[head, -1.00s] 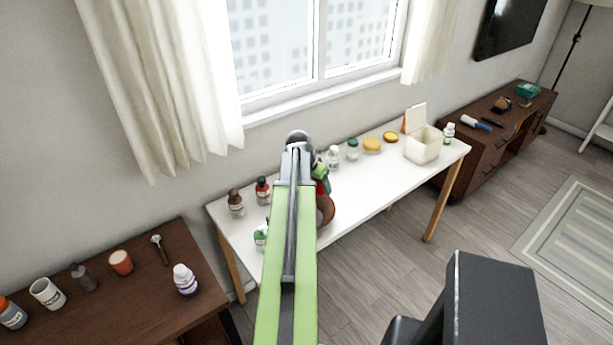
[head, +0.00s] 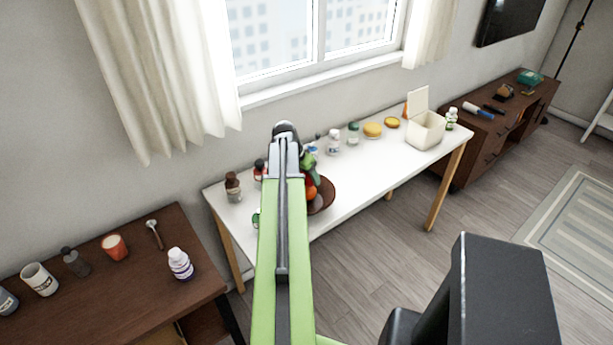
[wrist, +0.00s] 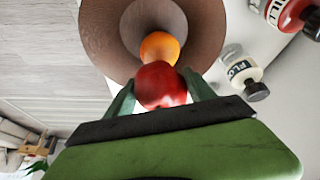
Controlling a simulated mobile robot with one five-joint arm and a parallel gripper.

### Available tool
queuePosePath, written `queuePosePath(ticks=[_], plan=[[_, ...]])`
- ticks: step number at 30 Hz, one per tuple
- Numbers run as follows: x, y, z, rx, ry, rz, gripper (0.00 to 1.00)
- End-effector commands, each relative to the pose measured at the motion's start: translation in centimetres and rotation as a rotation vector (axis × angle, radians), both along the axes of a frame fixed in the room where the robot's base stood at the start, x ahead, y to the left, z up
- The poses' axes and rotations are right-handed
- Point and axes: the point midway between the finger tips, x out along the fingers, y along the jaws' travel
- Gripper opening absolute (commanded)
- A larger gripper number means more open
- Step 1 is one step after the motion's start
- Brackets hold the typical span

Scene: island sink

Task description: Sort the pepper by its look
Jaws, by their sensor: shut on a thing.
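In the wrist view the pepper overlaps the near rim of a brown bowl (wrist: 110,32). An orange (wrist: 159,47) lies in the bowl. In the head view the bowl (head: 328,194) stands on the white table, right of my arm, which partly hides it. Red and orange show there beside my arm. I cannot tell whether the pepper touches the bowl.
The white table (head: 365,180) carries several bottles and jars along its back, two yellow round things (head: 373,130) and an open-lidded white bin (head: 427,130) at its right end. A dark wooden table (head: 120,290) with cups and bottles stands left. Its front right floor is clear.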

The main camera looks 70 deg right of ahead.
Motion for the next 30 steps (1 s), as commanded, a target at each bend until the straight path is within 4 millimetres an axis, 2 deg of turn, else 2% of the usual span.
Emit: queuePosePath(ticks=[4, 5, 10, 20, 26, 30], plan=[[0.0, 0.0, 0.2, 0.000, 0.000, 0.000, 0.17], [0.0, 0.0, 0.2, 0.000, 0.000, 0.001, 0.67], [0.1, 0.0, 0.2, 0.000, 0.000, 0.001, 0.88], [0.1, 0.1, 0.6, 0.000, 0.000, 0.002, 0.88], [0.5, 1.0, 3.2, 0.000, 0.000, 0.003, 0.88], [0.9, 2.0, 6.2, 0.000, 0.000, 0.003, 0.88]])
